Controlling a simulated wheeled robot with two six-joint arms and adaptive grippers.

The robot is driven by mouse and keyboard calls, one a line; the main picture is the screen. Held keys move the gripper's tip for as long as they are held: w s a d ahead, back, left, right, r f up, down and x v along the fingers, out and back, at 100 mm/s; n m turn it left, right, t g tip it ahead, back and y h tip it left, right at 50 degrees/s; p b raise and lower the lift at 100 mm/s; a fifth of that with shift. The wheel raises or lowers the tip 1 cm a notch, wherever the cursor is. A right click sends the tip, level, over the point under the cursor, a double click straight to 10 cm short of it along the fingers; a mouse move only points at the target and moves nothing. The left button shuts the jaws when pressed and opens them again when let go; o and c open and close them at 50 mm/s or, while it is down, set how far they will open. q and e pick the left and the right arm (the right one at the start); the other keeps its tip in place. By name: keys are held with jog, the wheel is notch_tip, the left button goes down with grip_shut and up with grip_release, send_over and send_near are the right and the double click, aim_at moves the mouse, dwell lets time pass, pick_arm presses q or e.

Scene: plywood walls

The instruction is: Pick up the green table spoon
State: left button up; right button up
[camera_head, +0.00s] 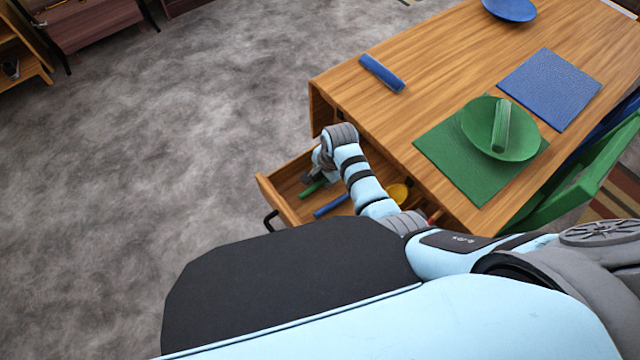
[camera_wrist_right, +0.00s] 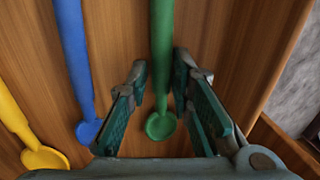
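The green table spoon (camera_wrist_right: 161,62) lies in the open wooden drawer; its round bowl and handle run between the fingers in the right wrist view. In the head view a green piece of it (camera_head: 313,188) shows beside my right gripper (camera_head: 322,172). My right gripper also shows in the right wrist view (camera_wrist_right: 165,100), open, with a finger on each side of the spoon and gaps between. I cannot tell how far above the drawer bottom the fingertips are. My left gripper is not in view.
A blue spoon (camera_wrist_right: 76,65) and a yellow spoon (camera_wrist_right: 30,140) lie left of the green one. The drawer's front wall (camera_head: 277,203) is close to the gripper.

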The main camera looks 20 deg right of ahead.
jog(key=shift+w, duration=0.1)
grip_shut()
jog(key=shift+r, duration=0.1)
